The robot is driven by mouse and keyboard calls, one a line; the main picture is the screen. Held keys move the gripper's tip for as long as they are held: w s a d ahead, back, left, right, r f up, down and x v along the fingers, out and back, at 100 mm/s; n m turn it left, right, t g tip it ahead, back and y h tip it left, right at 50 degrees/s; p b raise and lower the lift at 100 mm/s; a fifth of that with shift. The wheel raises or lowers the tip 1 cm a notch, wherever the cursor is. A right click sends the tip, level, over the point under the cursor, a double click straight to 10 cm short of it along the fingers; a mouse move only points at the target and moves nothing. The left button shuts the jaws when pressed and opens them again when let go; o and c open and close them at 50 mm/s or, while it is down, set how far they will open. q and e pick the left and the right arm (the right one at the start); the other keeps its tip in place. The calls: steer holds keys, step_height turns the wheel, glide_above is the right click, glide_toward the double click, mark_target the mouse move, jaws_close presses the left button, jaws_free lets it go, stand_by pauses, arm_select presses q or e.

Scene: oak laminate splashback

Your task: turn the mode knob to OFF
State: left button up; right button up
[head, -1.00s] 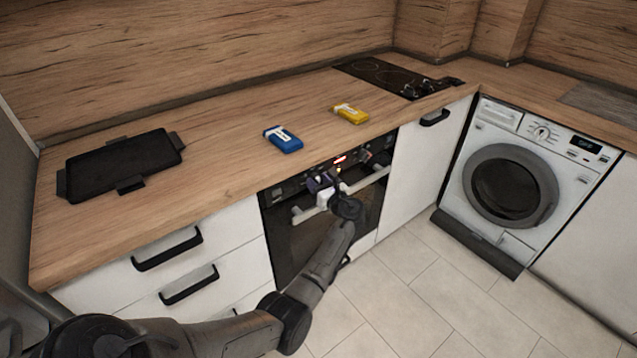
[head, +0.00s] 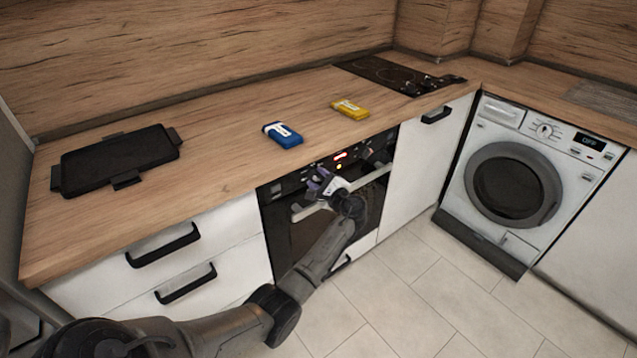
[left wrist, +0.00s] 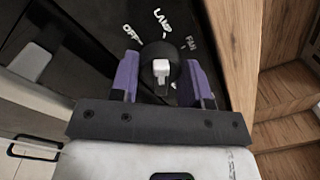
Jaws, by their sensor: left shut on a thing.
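The mode knob (left wrist: 159,52) is a round black knob with a white marker block, in the left wrist view. White labels OFF, LAMP and FAN are printed in an arc around it on the black panel. I cannot tell for sure which label the marker points at. My left gripper (left wrist: 162,85) has its purple fingers on either side of the knob and is shut on it. In the head view my left gripper (head: 319,183) is at the left part of the oven's control panel and hides the knob. My right gripper is not in view.
The oven handle (head: 303,213) runs just below the panel, close to my gripper. The oven display (head: 341,156) glows red. A washing machine (head: 525,170) stands at the right.

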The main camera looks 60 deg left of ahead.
arm_select(q)
steer(key=n+b, duration=0.3)
steer(key=n, duration=0.2)
steer(key=shift+f, duration=0.2)
steer(key=shift+r+n+g+b, duration=0.1)
steer(key=shift+n+g+b, duration=0.45)
steer(key=shift+n, duration=1.25)
steer(key=o, duration=0.9)
steer(key=shift+w+d+f+p, duration=0.1)
steer(key=shift+w+d+p, duration=0.35)
steer(key=shift+d, duration=1.85)
steer(key=shift+w+d+f+p, duration=0.15)
steer(key=shift+d+p, duration=0.65)
steer(key=shift+d, duration=1.5)
steer(key=shift+w+d+f+p, duration=0.15)
steer(key=shift+d+p, duration=0.45)
steer(key=shift+d, duration=1.7)
